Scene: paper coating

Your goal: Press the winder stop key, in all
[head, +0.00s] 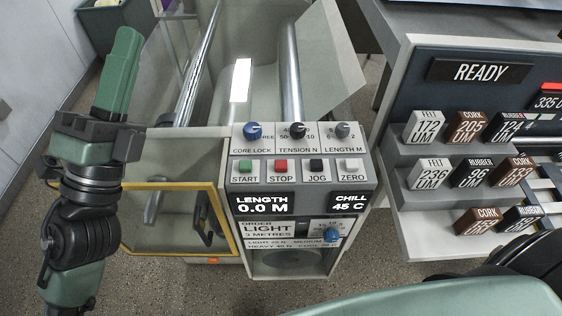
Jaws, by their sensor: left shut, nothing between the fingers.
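The display (303,204) below reads LENGTH 0.0 M and CHILL 45 C. My left gripper (127,42) is shut and empty, pointing up, left of the panel and well apart from the keys. My right gripper is not in view.
A blue core lock knob (252,131), a tension knob (297,131) and a length knob (342,130) stand above the keys. A yellow-framed clear door (170,225) is at lower left. A rack of labelled blocks (405,200) with a READY sign (480,71) stands right.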

